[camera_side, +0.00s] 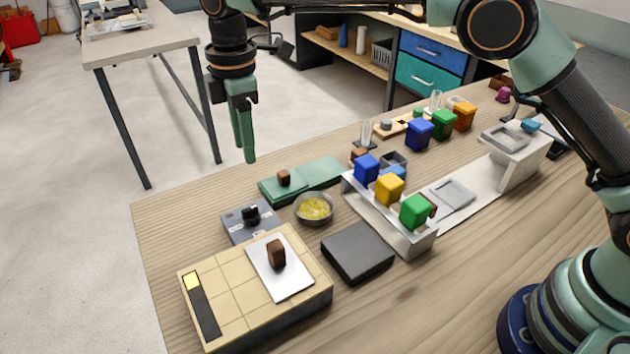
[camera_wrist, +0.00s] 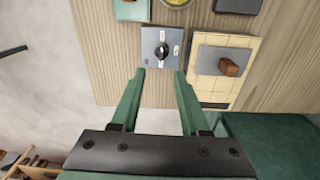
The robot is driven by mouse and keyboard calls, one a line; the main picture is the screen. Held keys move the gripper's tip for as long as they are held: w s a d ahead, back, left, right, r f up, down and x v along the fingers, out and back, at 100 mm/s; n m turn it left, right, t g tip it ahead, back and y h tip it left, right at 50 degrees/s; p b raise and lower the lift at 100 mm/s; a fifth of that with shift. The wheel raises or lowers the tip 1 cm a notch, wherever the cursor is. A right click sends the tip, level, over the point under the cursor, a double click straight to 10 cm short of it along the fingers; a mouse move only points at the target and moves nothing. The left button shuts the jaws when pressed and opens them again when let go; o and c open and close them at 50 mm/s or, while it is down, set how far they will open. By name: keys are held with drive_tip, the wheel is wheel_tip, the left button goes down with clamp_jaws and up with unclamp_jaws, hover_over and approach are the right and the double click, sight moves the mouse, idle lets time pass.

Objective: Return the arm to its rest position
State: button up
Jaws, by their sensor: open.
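My gripper (camera_side: 246,157) hangs from the wrist, pointing down, high above the far left edge of the wooden table. In the wrist view my gripper (camera_wrist: 157,74) has its two green fingers spread apart, with nothing between them. Past the fingertips lies a grey box with a black knob (camera_wrist: 162,50); it also shows in the side view (camera_side: 238,217). The gripper touches nothing. The glass rods appear to stand upright in a small holder (camera_side: 366,137) at the back of the table.
A tan tiled block (camera_side: 227,311) carries a white plate (camera_side: 294,290) with a brown block (camera_side: 276,254). A metal bowl (camera_side: 301,212), a dark box (camera_side: 358,262) and a white rack with coloured cubes (camera_side: 420,241) stand nearby. Open floor (camera_side: 90,260) lies left of the table.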

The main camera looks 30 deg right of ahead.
drive_tip(key=s+d+r+m+t, duration=0.1)
drive_tip(key=s+d+r+m, duration=0.3)
drive_tip(key=d, duration=0.4)
drive_tip(key=s+d+r+m+t, duration=0.1)
drive_tip(key=d+r+m, duration=0.3)
drive_tip(key=d+r, duration=0.3)
drive_tip(key=s+d+f+m+t, duration=0.1)
drive_tip(key=s+d+f+m, duration=0.1)
drive_tip(key=s+d+m, duration=0.2)
drive_tip(key=s+d+f+m+t, duration=0.2)
drive_tip(key=s+d+m, duration=0.3)
drive_tip(key=s+d, duration=0.4)
drive_tip(key=shift+s+d+f, duration=0.35)
drive_tip(key=shift+s+f, duration=0.05)
drive_tip(key=shift+s, duration=0.2)
